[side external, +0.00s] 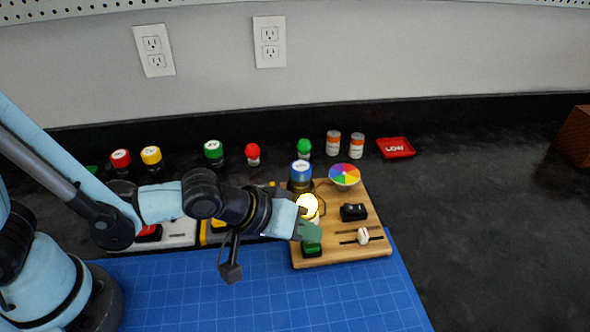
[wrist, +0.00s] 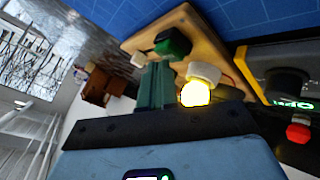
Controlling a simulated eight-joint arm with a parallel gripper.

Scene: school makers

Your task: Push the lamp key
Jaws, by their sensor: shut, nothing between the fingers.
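The lamp key looks to be the green key (side external: 312,250) at the front left of the wooden board (side external: 345,256). It also shows in the wrist view (wrist: 174,43), just past my fingertips. The lamp (side external: 307,207) glows yellow behind the key, and it is bright in the wrist view (wrist: 195,92) too. My gripper (side external: 306,231) is shut and empty, with its green fingers just above and behind the green key. I cannot tell whether the fingertips touch the key.
The board also holds a colour wheel (side external: 344,175), a black switch (side external: 354,212), a white slider (side external: 363,236) and a blue-topped part (side external: 300,172). Jars and cans line the back. A red tray (side external: 396,147) lies at the back right. The blue mat (side external: 270,290) is clear in front.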

